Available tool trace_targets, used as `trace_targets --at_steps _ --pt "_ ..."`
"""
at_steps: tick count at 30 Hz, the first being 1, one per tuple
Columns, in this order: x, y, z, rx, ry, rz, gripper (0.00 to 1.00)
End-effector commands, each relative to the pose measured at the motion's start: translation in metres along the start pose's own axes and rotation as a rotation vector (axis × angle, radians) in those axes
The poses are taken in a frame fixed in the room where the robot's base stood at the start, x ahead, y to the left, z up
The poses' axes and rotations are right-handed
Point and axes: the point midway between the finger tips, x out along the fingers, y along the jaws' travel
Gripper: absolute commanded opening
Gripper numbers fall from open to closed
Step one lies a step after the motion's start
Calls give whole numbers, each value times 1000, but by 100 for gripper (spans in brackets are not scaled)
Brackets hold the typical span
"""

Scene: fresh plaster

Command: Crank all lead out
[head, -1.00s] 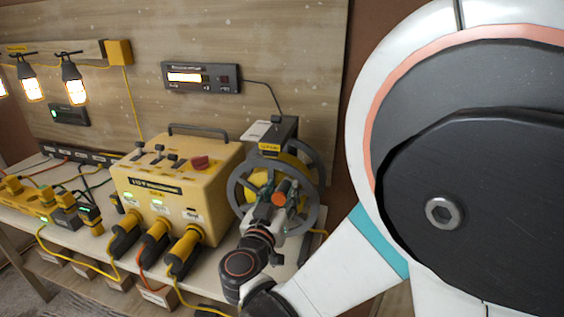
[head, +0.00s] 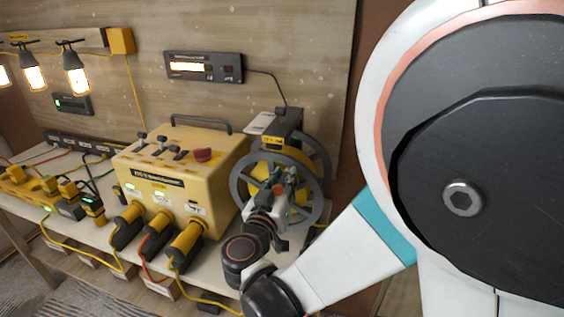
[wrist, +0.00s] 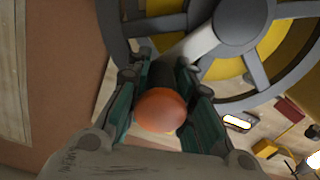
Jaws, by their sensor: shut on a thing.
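A cable reel (head: 243,187) with a grey spoked wheel and yellow drum stands at the right end of the bench, right of the yellow power box. In the wrist view its grey wheel (wrist: 262,62) and hub fill the top. My gripper (wrist: 163,92) is shut on the crank handle, whose round orange end (wrist: 161,110) shows between the two green-lined fingers. In the head view my gripper (head: 284,183) is in front of the wheel and partly hides it. Yellow lead is wound on the drum (wrist: 222,84), but single turns cannot be made out.
The yellow power box (head: 200,155) has several plugs (head: 186,243) in its front, with cables hanging over the bench edge. A display unit (head: 204,68) is on the wall above. Several lit lamps (head: 76,78) hang at upper left.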

Motion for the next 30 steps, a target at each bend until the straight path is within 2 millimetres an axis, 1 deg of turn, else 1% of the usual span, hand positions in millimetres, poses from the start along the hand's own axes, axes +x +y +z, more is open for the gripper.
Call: trace_targets --at_steps 1,4,12,13,14,15,16,25,30 --pt "0 -4 -3 -26 1 -1 0" --pt "0 -11 -7 -30 2 0 0" --pt "0 -11 -8 -30 2 0 0" --pt "0 -11 -8 -30 2 0 23" --pt "0 -11 -8 -29 2 0 30" --pt "0 -11 -8 -29 2 0 39" --pt "0 -11 -8 -29 2 0 43" --pt "0 -11 -8 -29 1 0 43" --pt "0 -5 -4 -23 0 1 43"
